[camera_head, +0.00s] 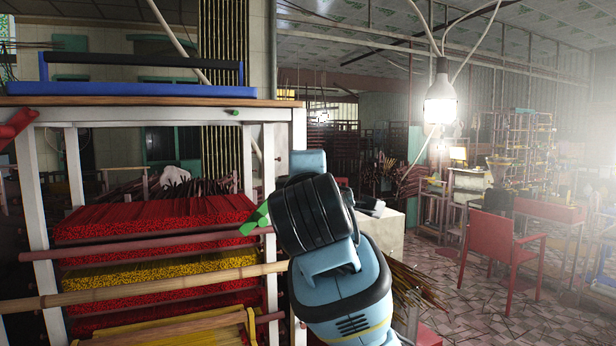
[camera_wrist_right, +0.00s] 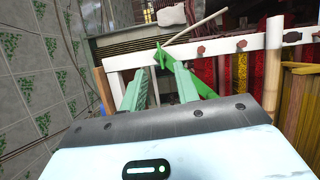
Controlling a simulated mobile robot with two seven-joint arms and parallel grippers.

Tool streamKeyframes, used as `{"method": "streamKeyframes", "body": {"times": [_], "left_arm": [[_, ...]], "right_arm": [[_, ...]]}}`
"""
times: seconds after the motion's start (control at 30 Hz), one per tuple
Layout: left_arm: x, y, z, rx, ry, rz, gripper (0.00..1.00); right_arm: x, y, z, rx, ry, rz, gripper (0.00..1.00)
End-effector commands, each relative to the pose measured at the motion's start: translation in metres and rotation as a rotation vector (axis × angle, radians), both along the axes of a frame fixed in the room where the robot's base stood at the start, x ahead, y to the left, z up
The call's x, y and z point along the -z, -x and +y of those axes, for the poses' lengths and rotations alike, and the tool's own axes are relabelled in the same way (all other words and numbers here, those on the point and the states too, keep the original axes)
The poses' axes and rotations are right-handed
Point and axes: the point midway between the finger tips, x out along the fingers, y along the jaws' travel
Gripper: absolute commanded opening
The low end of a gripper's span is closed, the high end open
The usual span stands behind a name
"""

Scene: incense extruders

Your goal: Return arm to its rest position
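My right arm, blue and black, comes up from the bottom middle of the head view and hides most of its gripper. A bright green tip (camera_head: 256,221) shows just left of the arm, in front of the white rack post. In the right wrist view my right gripper (camera_wrist_right: 152,70) has two pale green fingers standing apart, with nothing clearly held between them. A brighter green piece (camera_wrist_right: 205,88) lies beside the right finger; I cannot tell whether it belongs to the gripper. My left gripper is not in view.
The white rack (camera_head: 255,115) stands close at left, with red incense bundles (camera_head: 150,218) and yellow ones (camera_head: 160,271) on its shelves. Wooden poles (camera_head: 150,290) stick out in front. A red chair (camera_head: 497,243) stands on the open tiled floor at right.

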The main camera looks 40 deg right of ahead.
Motion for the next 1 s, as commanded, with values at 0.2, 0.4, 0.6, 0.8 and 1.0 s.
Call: {"method": "streamKeyframes", "body": {"times": [0.2, 0.4, 0.6, 0.8, 1.0], "left_arm": [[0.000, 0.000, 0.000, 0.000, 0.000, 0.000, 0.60], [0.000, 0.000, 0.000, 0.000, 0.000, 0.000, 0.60], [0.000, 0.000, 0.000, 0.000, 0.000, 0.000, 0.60], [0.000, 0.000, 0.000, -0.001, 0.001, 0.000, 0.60], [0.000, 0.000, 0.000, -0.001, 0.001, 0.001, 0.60]], "right_arm": [[0.000, 0.007, 0.005, 0.000, 0.000, 0.000, 0.31], [0.000, 0.007, 0.005, 0.000, 0.000, 0.000, 0.31], [0.000, 0.006, 0.005, 0.000, 0.000, 0.000, 0.31], [0.021, -0.001, 0.008, -0.018, -0.026, 0.025, 0.31], [0.114, -0.019, 0.022, -0.088, -0.166, 0.119, 0.31]]}}
